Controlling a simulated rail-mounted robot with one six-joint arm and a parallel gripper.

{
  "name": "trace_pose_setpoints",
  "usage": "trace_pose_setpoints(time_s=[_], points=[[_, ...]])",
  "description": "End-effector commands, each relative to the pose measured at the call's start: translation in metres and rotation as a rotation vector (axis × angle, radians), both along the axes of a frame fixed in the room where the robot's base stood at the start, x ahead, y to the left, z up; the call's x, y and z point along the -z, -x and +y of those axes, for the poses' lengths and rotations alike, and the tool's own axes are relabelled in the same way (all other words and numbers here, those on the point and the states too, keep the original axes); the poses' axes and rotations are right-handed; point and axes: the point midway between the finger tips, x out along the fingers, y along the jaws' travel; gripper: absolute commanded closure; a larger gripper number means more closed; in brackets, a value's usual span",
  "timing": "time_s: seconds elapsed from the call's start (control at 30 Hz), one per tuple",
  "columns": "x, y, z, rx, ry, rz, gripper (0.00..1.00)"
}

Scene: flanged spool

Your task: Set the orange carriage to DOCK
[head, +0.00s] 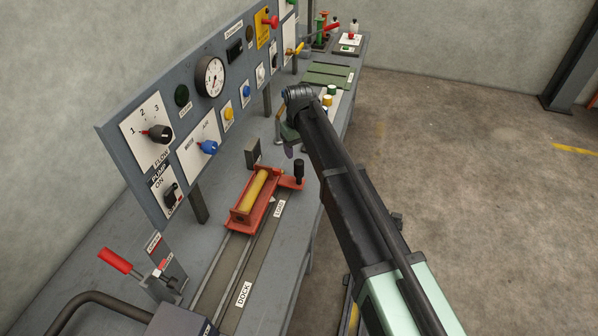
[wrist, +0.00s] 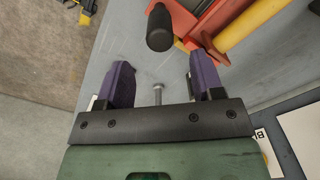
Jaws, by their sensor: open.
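The orange carriage (head: 246,218) sits at the upper part of its rail track (head: 222,284) on the bench, beside a small white label. It holds a yellow cylinder (head: 254,188). A black upright knob (head: 299,172) stands on its right-hand arm. The white DOCK label (head: 243,294) is farther down the track, near the front. My gripper (head: 291,143) is above the bench just beyond the knob, partly hidden by my arm. In the wrist view, my purple fingers (wrist: 162,62) are apart and empty. The black knob (wrist: 160,28) is ahead of the gap between them, not between them.
A red-handled lever (head: 115,260) and a grey box (head: 182,322) stand near the track's front end. A dark block (head: 252,152) stands behind the carriage. The control panel (head: 178,100) rises along the left. The track between carriage and DOCK label looks clear.

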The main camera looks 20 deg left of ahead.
Motion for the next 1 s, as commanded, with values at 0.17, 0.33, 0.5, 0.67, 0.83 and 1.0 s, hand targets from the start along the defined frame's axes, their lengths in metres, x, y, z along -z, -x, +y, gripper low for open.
trace_pose_setpoints(time_s=[0.17, 0.33, 0.5, 0.67, 0.83, 1.0], points=[[0.055, 0.0, 0.0, 0.001, 0.0, 0.0, 0.39], [0.083, 0.0, 0.0, 0.001, 0.0, 0.0, 0.39], [0.086, 0.0, -0.001, 0.001, 0.0, 0.0, 0.39], [0.084, 0.0, -0.001, 0.001, 0.0, 0.0, 0.39], [0.084, 0.0, -0.001, 0.002, 0.0, 0.0, 0.65], [0.084, 0.0, -0.001, 0.002, 0.0, 0.0, 0.91]])
